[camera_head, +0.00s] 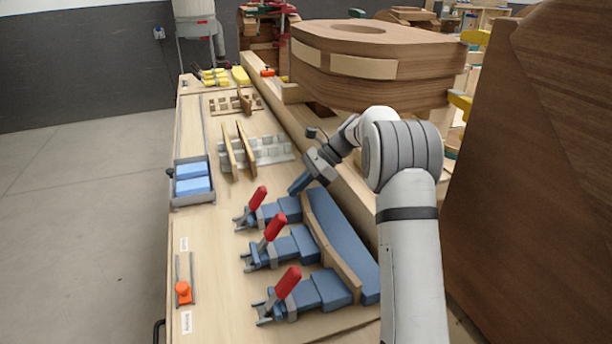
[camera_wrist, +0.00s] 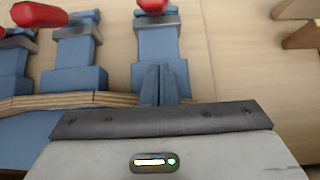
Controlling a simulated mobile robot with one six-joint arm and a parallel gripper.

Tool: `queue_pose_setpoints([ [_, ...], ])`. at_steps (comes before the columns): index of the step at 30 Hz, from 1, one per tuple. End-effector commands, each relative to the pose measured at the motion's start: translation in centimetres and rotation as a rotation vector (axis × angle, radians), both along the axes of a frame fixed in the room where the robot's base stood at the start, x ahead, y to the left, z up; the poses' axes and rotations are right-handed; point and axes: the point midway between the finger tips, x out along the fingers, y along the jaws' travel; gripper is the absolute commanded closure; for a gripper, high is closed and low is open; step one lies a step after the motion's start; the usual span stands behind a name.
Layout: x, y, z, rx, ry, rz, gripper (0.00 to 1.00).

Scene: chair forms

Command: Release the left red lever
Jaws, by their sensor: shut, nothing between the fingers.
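Three red levers stand tilted up on blue clamps along the bench: the far lever (camera_head: 258,197), the middle lever (camera_head: 275,227) and the near lever (camera_head: 288,282). My gripper (camera_head: 293,191) is shut and empty, just above and behind the far clamp's blue body (camera_head: 289,208), to the right of its lever. In the wrist view my gripper's closed fingers (camera_wrist: 165,72) overlap the rightmost blue clamp (camera_wrist: 158,46). Its red lever (camera_wrist: 152,5) is cut off by the top edge. Another red lever (camera_wrist: 38,14) shows at upper left. Contact cannot be told.
A curved blue pad (camera_head: 340,245) with a wooden strip lies right of the clamps. A grey tray (camera_head: 192,200) with blue blocks and an orange knob (camera_head: 183,290) sit along the bench's left side. A large laminated wood form (camera_head: 375,65) stands behind my arm.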

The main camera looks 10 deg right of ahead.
Motion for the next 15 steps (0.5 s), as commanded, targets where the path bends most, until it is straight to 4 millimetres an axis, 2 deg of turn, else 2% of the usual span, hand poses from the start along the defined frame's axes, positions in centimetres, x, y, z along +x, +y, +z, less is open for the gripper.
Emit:
queue_pose_setpoints([
  [5, -0.7, 2.7, -2.4, -0.001, 0.002, -0.001, 1.0],
  [7, -0.8, 3.5, -1.1, -0.001, -0.003, -0.002, 1.0],
  [15, -1.2, 5.3, 0.0, -0.002, -0.001, -0.004, 1.0],
])
